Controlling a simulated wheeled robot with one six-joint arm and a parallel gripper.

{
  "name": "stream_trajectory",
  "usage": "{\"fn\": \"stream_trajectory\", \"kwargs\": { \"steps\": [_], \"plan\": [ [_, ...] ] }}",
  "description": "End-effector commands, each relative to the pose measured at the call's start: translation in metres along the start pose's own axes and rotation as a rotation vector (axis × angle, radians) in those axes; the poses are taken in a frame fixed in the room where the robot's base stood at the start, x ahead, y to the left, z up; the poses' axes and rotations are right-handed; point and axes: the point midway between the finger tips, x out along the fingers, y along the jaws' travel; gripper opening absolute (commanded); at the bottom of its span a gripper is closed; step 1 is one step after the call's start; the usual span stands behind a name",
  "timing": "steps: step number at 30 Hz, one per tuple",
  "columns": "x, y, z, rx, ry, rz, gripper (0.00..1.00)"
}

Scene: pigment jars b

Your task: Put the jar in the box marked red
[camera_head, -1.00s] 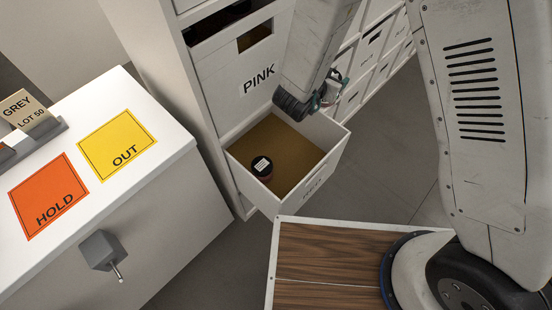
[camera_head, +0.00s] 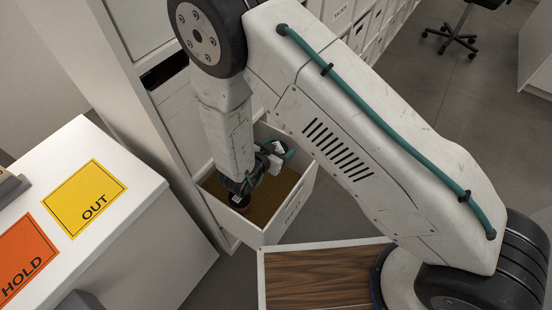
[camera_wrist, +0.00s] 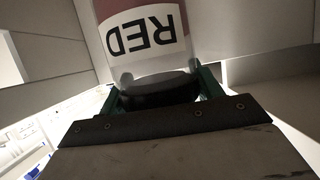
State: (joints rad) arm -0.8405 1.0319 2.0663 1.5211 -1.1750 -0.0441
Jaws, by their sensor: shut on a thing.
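The jar (camera_wrist: 148,36) has a white label reading RED, upside down in the wrist view, with red contents and a black lid. My gripper (camera_wrist: 155,92) is shut on the jar at its lid, with a green finger on either side. In the head view my gripper (camera_head: 242,184) reaches down into an open drawer box (camera_head: 285,222) with a brown floor. The jar (camera_head: 243,206) is inside that box, mostly hidden by my gripper. I cannot tell whether it touches the floor. The box's front label is too oblique to read.
A white counter (camera_head: 136,205) at left bears a yellow OUT square (camera_head: 85,198) and an orange HOLD square (camera_head: 22,262). The cabinet (camera_head: 125,85) holding the box rises behind. More drawers line the back right. A wood-topped surface (camera_head: 305,280) lies in front.

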Motion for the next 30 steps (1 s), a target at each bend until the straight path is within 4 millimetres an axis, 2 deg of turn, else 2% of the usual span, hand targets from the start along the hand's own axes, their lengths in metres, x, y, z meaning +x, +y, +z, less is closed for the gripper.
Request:
{"fn": "stream_trajectory", "kwargs": {
  "steps": [10,30],
  "plan": [
    [0.016,0.000,0.038,-0.001,0.000,0.000,0.38],
    [0.021,0.000,0.050,0.000,0.000,-0.001,0.38]
  ]
}}
